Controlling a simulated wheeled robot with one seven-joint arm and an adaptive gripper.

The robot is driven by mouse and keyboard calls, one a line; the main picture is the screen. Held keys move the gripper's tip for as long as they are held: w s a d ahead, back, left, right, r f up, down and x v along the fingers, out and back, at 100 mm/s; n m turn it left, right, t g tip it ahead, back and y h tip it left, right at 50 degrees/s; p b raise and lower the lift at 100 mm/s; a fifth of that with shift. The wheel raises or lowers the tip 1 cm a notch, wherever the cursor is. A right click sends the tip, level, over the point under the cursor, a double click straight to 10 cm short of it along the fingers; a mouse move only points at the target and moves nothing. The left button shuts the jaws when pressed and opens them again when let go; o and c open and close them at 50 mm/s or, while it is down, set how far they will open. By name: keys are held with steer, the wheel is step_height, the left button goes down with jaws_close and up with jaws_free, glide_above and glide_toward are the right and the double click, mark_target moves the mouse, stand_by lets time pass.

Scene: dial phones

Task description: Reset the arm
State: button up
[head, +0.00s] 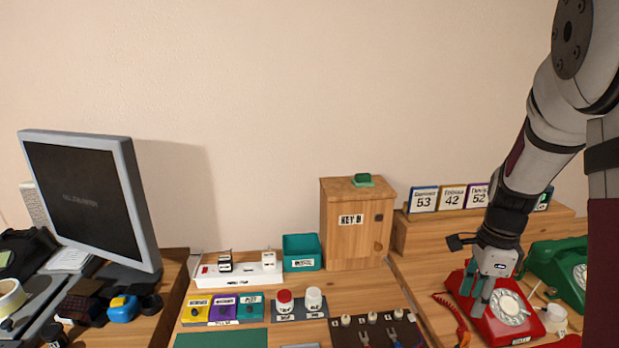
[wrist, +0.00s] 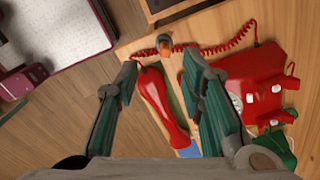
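My gripper (head: 474,292) hangs at the right of the head view, in front of the red dial phone (head: 510,312). In the wrist view, the two green-padded fingers of my gripper (wrist: 163,66) are spread apart with a gap between them. The red handset (wrist: 163,103) lies off its cradle and shows between and beyond the fingers; I see no finger closed on it. The red phone's body (wrist: 262,72) is to the right in the wrist view, with its coiled cord running left. My gripper hides part of the phone in the head view.
A green phone (head: 560,268) stands right of the red one. Number cards (head: 424,199) stand on a wooden ledge behind. A wooden KEY B box (head: 357,235), a teal bin (head: 301,252), a tool board (head: 376,331) and a monitor (head: 85,200) are to the left. The wall above is bare.

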steer(key=s+a+r+n+t+p, duration=0.1)
steer(key=s+a+r+n+t, duration=0.1)
steer(key=s+a+r+n, duration=0.95)
steer(key=s+a+r+n+t, duration=0.1)
steer(key=s+a+r+n, duration=0.1)
steer(key=s+n, duration=0.3)
steer(key=s+a+r+n+p, duration=0.1)
steer(key=s+a+r+n, duration=0.2)
steer(key=s+a+n, duration=0.1)
steer(key=shift+s+r+n+t, duration=0.4)
steer(key=shift+s+n, duration=0.25)
steer(key=shift+n, duration=0.2)
steer(key=shift+a, duration=0.1)
